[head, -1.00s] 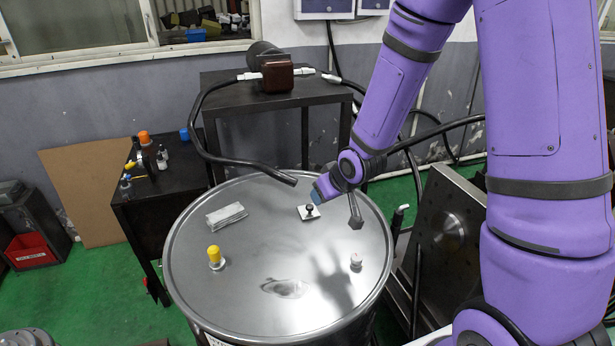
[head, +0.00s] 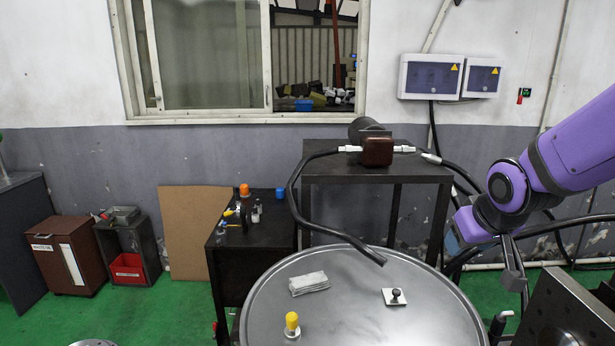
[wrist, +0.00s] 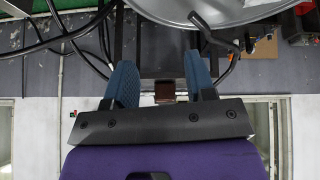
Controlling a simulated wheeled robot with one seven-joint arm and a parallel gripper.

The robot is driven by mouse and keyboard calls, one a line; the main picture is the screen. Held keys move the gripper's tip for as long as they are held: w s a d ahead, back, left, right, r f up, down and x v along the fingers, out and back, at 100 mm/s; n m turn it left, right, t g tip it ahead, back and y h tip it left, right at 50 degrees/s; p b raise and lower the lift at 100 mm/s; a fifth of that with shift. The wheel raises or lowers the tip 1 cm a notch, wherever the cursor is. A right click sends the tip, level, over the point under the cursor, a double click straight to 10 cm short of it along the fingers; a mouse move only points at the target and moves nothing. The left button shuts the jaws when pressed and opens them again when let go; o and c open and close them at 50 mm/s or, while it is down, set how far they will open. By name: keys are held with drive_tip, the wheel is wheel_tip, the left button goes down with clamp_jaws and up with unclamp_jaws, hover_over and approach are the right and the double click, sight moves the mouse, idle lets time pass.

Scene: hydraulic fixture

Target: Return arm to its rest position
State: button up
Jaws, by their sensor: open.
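My purple arm (head: 575,150) reaches in from the right edge of the head view. My gripper (head: 455,238) shows at its end, to the right of the drum top and raised above its rim. In the wrist view, my gripper (wrist: 160,70) has its two blue textured fingers wide apart with nothing between them. On the drum top (head: 350,325) lie a white plate with a black knob (head: 395,297), a pale folded cloth (head: 309,284) and a yellow-capped piece (head: 292,325). None of these touches my gripper.
A black table (head: 400,170) with a brown unit (head: 377,149) and a black hose (head: 330,222) stands behind the drum. A dark metal fixture (head: 575,305) is at lower right, below my arm.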

drive_tip(key=s+r, duration=0.5)
drive_tip(key=s, duration=0.4)
drive_tip(key=s+d+r+m+g, duration=0.1)
drive_tip(key=s+r, duration=0.5)
drive_tip(key=s, duration=0.3)
drive_tip(key=shift+s+m, duration=0.15)
drive_tip(key=shift+m, duration=0.15)
